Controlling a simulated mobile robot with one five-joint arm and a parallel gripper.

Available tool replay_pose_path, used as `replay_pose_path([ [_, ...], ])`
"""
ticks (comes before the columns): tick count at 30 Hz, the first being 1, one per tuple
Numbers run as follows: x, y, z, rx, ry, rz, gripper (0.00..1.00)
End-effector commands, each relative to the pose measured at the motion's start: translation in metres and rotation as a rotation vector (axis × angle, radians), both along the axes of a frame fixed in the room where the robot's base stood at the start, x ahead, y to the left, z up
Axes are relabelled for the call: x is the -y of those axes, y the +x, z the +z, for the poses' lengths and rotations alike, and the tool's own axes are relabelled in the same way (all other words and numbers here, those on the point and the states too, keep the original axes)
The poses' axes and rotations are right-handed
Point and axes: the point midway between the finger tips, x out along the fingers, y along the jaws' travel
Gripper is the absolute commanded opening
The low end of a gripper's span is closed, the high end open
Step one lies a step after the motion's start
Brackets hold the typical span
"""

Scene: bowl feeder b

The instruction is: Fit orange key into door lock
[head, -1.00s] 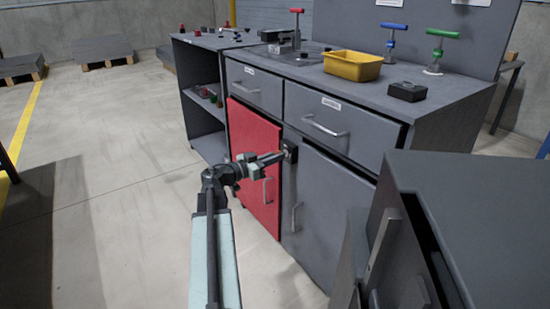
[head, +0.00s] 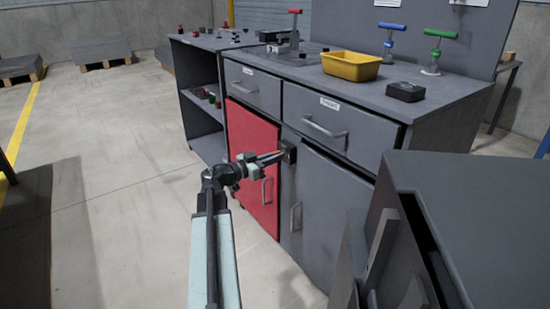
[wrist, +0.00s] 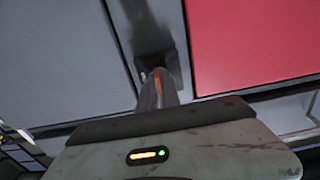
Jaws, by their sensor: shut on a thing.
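My gripper (head: 281,155) reaches the dark lock block (head: 290,152) on the cabinet front, between the red door and the grey door. In the wrist view my gripper (wrist: 158,80) is shut on the orange key (wrist: 158,90), of which only a thin orange strip shows between the fingers. The fingertips lie right at the lock block (wrist: 172,62) in the wrist view. The key's tip is hidden, so I cannot tell whether it is inside the lock.
The red door (head: 255,165) with its handle is left of the lock, and the grey door (head: 325,205) is right of it. Drawers with handles sit above. A yellow bin (head: 352,66) stands on the bench top. A dark cabinet (head: 475,210) stands close at the right.

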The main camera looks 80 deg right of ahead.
Motion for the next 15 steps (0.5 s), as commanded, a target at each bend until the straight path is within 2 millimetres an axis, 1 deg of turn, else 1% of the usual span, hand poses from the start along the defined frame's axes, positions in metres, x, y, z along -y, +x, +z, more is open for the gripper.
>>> replay_pose_path([
  [15,0.0029,-0.0030,0.0000,0.000,0.000,0.000,0.00],
])
